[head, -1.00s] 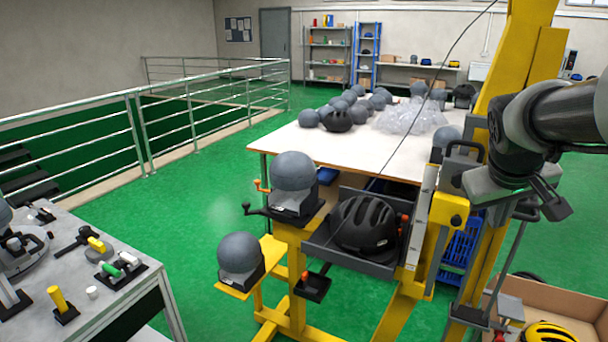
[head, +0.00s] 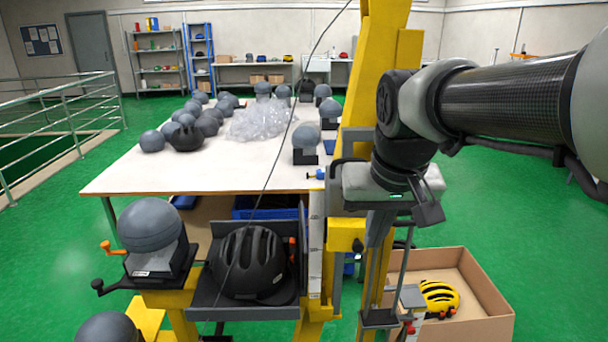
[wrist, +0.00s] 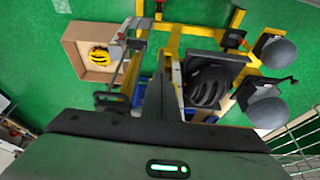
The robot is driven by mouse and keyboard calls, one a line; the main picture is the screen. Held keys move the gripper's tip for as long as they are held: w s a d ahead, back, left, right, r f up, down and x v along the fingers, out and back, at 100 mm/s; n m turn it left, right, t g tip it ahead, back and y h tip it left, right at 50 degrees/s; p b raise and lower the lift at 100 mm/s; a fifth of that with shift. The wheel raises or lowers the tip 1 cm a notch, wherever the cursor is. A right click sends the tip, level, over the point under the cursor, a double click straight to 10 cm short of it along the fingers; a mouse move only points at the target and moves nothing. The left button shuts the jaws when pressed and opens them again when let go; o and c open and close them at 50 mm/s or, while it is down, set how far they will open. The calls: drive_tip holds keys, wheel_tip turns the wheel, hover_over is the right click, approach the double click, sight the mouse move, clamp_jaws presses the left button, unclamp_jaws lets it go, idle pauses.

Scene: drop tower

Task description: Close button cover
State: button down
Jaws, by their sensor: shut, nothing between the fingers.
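I cannot make out a button cover for certain. A small grey box-like part (head: 412,297) with a red piece (head: 409,328) below it stands low beside the yellow tower. I cannot tell whether it is the button and its cover. My gripper (head: 376,242) hangs pointing down in front of the yellow tower post (head: 372,90), above and left of that grey part in the head view. It is shut and empty. In the wrist view, the same grey part (wrist: 142,24) appears near the top, beyond my fingers.
A black helmet (head: 250,262) sits in a dark tray left of the post. Grey headforms (head: 150,225) stand on yellow brackets. A white table (head: 130,178) holds several headforms. A cardboard box (head: 487,300) with a yellow helmet (head: 438,297) lies right. Green floor at right is free.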

sight(362, 246)
drive_tip(key=w+f, duration=0.2)
drive_tip(key=f, duration=0.1)
drive_tip(key=w+f, duration=0.2)
drive_tip(key=w, duration=0.1)
drive_tip(key=w+f, duration=0.2)
drive_tip(key=f, duration=0.1)
drive_tip(key=shift+w+d+f+b, duration=0.15)
drive_tip(key=shift+f+b, duration=0.15)
drive_tip(key=shift+f, duration=0.05)
drive_tip(key=shift+w+d+r, duration=0.2)
drive_tip(key=shift+w+d, duration=0.4)
drive_tip(key=shift+w, duration=0.15)
drive_tip(key=shift+a, duration=0.1)
